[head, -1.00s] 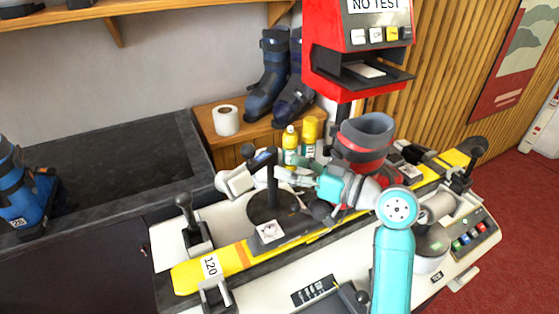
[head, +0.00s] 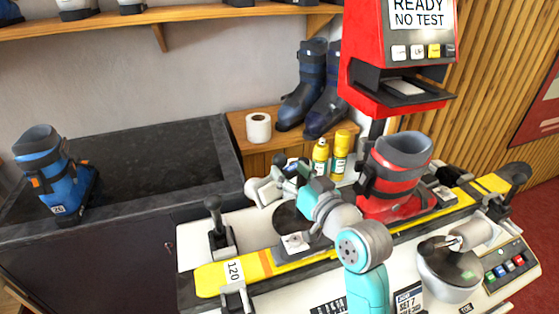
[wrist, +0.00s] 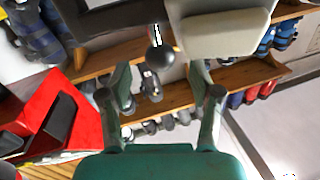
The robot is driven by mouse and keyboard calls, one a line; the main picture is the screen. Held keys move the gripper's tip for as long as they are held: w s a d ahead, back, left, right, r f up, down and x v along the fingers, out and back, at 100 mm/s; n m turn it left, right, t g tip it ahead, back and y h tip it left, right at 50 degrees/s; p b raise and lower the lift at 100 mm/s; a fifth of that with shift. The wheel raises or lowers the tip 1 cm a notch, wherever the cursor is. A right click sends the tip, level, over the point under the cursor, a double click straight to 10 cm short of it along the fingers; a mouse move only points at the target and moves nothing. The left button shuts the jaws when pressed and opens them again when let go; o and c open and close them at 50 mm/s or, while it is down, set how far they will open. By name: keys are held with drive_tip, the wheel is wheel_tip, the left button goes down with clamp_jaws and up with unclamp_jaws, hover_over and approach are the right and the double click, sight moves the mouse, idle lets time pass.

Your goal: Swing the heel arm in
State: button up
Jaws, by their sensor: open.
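My gripper (head: 290,172) is open over the bench, left of the red ski boot (head: 392,180). In the wrist view its two fingers (wrist: 160,75) stand apart with nothing held between them. A black ball knob (wrist: 160,60) shows between and beyond the fingertips; I cannot tell whether they touch it. A cream pad (wrist: 222,32) lies above it there. In the head view this pad (head: 264,190) belongs to what looks like the heel arm, over a dark round base (head: 288,216). My wrist hides most of the arm's post.
The boot stands on a yellow ski (head: 222,278) clamped along the bench. A white roller arm (head: 474,234) is at right. Spray cans (head: 321,157) and a paper roll (head: 258,127) stand behind. The red display unit (head: 398,50) rises above the boot.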

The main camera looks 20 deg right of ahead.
sight(284, 165)
drive_tip(key=shift+w+a, duration=0.25)
drive_tip(key=shift+w, duration=1.05)
drive_tip(key=shift+w+a, duration=0.25)
drive_tip(key=shift+w, duration=1.05)
clamp_jaws()
